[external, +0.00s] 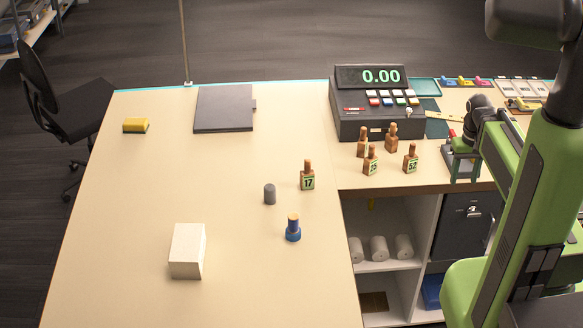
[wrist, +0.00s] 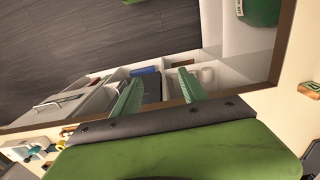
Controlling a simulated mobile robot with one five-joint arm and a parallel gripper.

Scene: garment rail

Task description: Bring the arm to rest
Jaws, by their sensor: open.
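My green arm (external: 530,150) stands at the right of the external view, in front of the right-hand counter, and is bent at a dark joint (external: 480,108) above it. In the wrist view my gripper (wrist: 160,78) shows two pale green fingers spread apart with nothing between them. Beyond the fingers are the counter's edge, the open shelves below and the dark floor.
A dark cash register (external: 375,105) stands on the counter with several numbered wooden pegs before it. On the left table are a peg marked 17 (external: 307,178), a grey cylinder (external: 270,194), a blue-based peg (external: 293,230) and a white block (external: 187,251). Shelves (external: 385,230) sit below.

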